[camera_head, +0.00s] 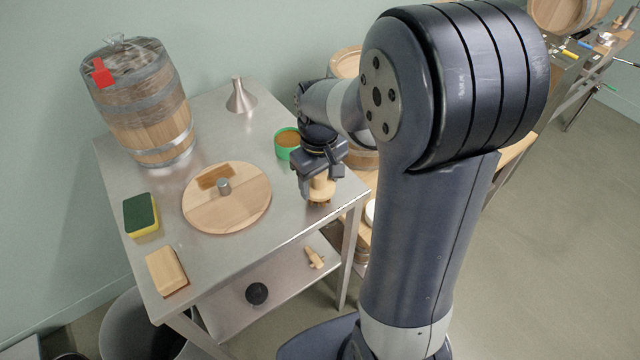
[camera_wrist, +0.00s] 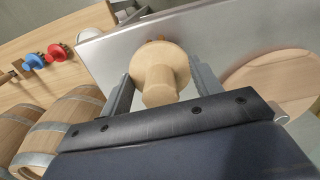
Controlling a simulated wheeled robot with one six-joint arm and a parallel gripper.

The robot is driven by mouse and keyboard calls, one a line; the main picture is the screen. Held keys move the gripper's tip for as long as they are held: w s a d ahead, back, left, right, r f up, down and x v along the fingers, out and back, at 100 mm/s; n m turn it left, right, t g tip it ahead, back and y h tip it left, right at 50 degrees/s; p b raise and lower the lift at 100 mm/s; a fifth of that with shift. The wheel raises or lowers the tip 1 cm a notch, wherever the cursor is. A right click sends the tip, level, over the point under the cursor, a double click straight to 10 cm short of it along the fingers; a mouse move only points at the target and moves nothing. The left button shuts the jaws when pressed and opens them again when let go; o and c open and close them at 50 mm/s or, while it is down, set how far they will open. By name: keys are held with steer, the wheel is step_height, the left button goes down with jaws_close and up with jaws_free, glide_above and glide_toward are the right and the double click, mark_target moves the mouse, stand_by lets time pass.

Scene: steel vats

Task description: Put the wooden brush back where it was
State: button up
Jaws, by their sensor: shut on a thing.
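My gripper (camera_head: 318,182) is shut on a pale wooden piece with a round head and a knob, which I take to be the wooden brush (camera_head: 320,190). In the wrist view, the brush (camera_wrist: 158,72) sits between the two fingers (camera_wrist: 160,88), its knob toward the camera. A little brown shows past the far rim of its head. In the head view it is near the right edge of the steel table (camera_head: 265,225). I cannot tell whether it touches the top. Its underside is mostly hidden.
The table also holds a round wooden board (camera_head: 245,215), a green tub (camera_head: 287,150), a steel funnel (camera_head: 240,98), a barrel (camera_head: 150,125), a sponge (camera_head: 141,214) and a wooden block (camera_head: 166,270). A lower shelf carries a wooden tap-like piece (camera_head: 315,257) and a black round thing (camera_head: 257,293).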

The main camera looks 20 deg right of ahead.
steer(key=shift+f, duration=0.8)
steer(key=shift+f, duration=0.25)
steer(key=o, duration=0.9)
steer(key=shift+r, duration=0.1)
steer(key=shift+o, duration=0.2)
step_height(320, 180, up, 12)
steer(key=shift+r, duration=0.2)
steer(key=shift+f, duration=0.1)
